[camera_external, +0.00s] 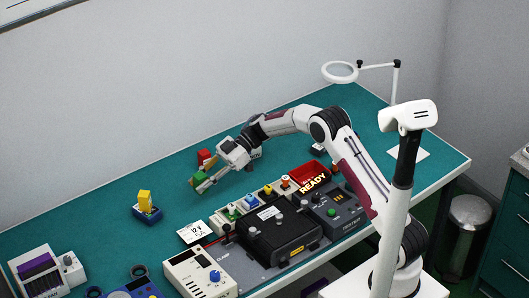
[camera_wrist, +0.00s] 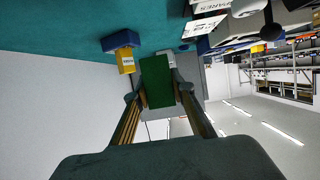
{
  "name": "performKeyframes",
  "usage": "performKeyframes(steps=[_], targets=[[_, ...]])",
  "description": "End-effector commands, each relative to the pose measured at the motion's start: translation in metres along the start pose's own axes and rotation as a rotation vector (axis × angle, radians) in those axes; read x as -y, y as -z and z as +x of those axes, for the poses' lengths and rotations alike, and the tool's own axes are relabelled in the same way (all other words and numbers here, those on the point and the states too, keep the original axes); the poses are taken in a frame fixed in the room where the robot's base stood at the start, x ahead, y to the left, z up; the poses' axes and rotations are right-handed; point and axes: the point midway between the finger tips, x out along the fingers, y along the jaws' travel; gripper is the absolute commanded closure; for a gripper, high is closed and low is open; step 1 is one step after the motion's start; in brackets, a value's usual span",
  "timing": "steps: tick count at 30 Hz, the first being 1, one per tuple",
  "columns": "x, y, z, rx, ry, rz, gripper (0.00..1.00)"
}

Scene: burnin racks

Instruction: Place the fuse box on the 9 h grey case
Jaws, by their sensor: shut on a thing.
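My gripper (camera_external: 203,181) is above the teal bench, left of the black case, in the external view. It is shut on a green block (camera_external: 196,180), which may be the fuse box; no readable label shows on it. In the wrist view the green block (camera_wrist: 158,82) sits between my two fingers (camera_wrist: 160,98). No "9 h" mark is legible, so I cannot tell whether this is the grey case.
A yellow block (camera_external: 145,199) sits in a blue base (camera_external: 147,214) on the left. The left-middle bench has bare room.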

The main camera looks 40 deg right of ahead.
Motion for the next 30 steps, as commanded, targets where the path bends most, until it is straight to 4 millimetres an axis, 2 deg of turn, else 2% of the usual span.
performKeyframes(steps=[5, 11, 21, 30], targets=[[-0.006, -0.004, -0.013, 0.000, -0.021, 0.008, 0.97], [-0.021, -0.012, -0.052, 0.000, -0.077, 0.030, 0.97], [-0.043, -0.034, -0.153, 0.000, -0.239, 0.099, 0.97], [-0.054, -0.058, -0.248, -0.001, -0.421, 0.174, 0.97]])
